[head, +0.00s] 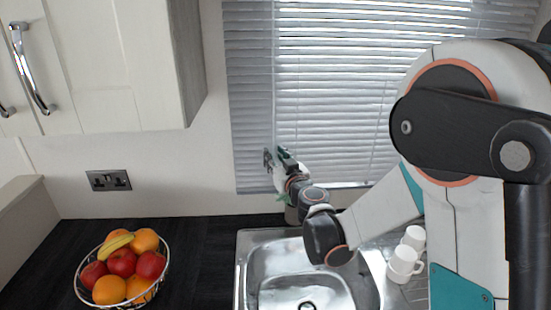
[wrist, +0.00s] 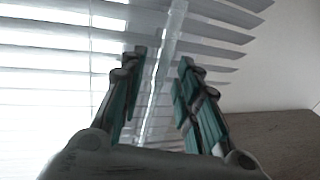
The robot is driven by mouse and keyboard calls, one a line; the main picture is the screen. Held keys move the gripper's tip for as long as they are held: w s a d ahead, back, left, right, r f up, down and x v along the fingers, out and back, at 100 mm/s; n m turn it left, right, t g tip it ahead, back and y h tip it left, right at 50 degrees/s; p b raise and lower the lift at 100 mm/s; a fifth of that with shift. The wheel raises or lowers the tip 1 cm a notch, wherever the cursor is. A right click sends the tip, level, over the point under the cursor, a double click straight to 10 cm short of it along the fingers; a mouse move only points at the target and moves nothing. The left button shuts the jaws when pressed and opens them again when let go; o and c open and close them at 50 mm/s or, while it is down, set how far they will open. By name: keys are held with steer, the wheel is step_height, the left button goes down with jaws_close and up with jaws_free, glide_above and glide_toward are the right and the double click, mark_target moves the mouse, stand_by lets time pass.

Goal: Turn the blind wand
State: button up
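The blind wand (wrist: 161,75) is a clear, thin rod hanging in front of the white slatted blind (head: 330,85). In the wrist view it runs between the two teal-padded fingers of my gripper (wrist: 160,85), with a gap visible on each side. The fingers are apart, so my gripper is open around the wand. In the head view my gripper (head: 275,160) is at the lower left of the blind. The wand is hard to make out there, and its lower end is hidden by my gripper.
A sink (head: 262,258) lies below my arm, with white cups (head: 403,260) on its right. A fruit bowl (head: 78,287) stands on the dark counter at left. A wall cabinet (head: 110,65) hangs at upper left. A socket (head: 108,180) is on the wall.

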jaws_close()
steer(key=shift+w+d+n+g+y+b, duration=0.15)
steer(key=shift+n+g+y+b, duration=0.25)
steer(key=shift+n+g+y, duration=0.9)
steer(key=shift+d+n+g+y+b, duration=0.15)
steer(key=shift+n+g+y+b, duration=0.25)
steer(key=shift+n+y, duration=1.05)
steer(key=shift+m+y, duration=0.45)
steer(key=shift+o, duration=0.5)
jaws_free()
